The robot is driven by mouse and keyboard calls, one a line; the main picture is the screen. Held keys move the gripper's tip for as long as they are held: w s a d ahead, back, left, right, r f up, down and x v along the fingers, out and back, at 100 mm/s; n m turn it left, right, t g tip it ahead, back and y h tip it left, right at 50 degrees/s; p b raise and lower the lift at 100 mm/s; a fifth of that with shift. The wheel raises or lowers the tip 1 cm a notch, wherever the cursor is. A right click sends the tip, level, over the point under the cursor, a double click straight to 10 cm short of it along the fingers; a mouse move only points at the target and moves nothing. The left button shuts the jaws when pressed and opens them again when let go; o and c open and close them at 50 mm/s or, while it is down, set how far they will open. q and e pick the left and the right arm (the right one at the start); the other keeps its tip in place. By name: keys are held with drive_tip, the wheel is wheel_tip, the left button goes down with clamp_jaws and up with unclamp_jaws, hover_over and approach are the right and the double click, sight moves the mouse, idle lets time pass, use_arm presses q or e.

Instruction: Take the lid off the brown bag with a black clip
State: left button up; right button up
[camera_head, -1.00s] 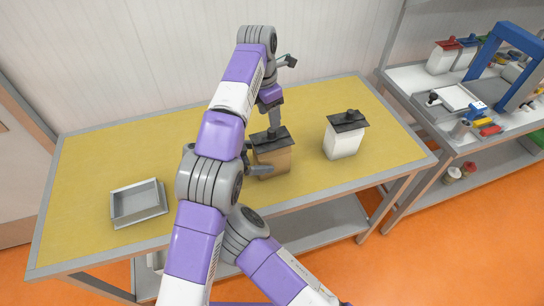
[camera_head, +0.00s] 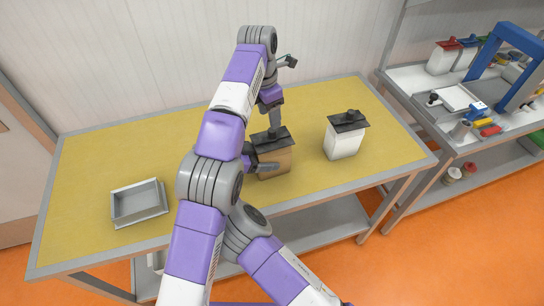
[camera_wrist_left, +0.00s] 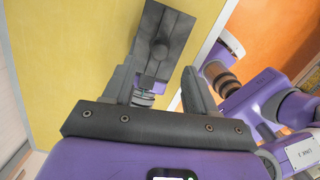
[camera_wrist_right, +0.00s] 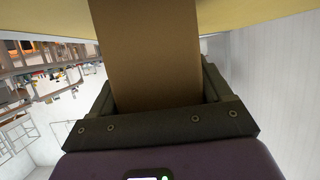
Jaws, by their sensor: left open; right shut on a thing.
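The brown bag (camera_head: 277,162) stands at the front middle of the table, with a black clip lid (camera_head: 266,139) across its top. My right gripper (camera_head: 263,166) is shut on the bag's body, low on its side. In the right wrist view the brown bag (camera_wrist_right: 147,55) fills the space between the fingers. My left gripper (camera_wrist_left: 157,76) is open above the bag. The left wrist view shows the black lid (camera_wrist_left: 158,28) with its round knob beyond the open fingers. In the head view the left fingers (camera_head: 274,121) are close to the lid, and contact cannot be told.
A white bag (camera_head: 343,143) with a black clip lid stands to the right. An empty grey tray (camera_head: 138,213) lies at the left. The yellow table (camera_head: 90,165) is clear between tray and arms. A side shelf (camera_head: 408,78) holds several coloured items.

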sight(272, 135)
drive_tip(key=shift+c, duration=0.6)
use_arm(q)
drive_tip(key=s+a+r+m+t, duration=0.1)
drive_tip(key=s+r+m+t, duration=0.1)
drive_tip(key=m, duration=1.2)
drive_tip(key=s+r+m+t, duration=0.1)
drive_tip(key=s+r+m, duration=0.1)
drive_tip(key=m, duration=1.2)
drive_tip(key=shift+m+h, duration=0.3)
drive_tip(key=shift+m, duration=0.1)
drive_tip(key=x, duration=1.2)
drive_tip(key=shift+w+r, duration=0.1)
drive_tip(key=shift+w, duration=0.3)
drive_tip(key=shift+c, duration=0.3)
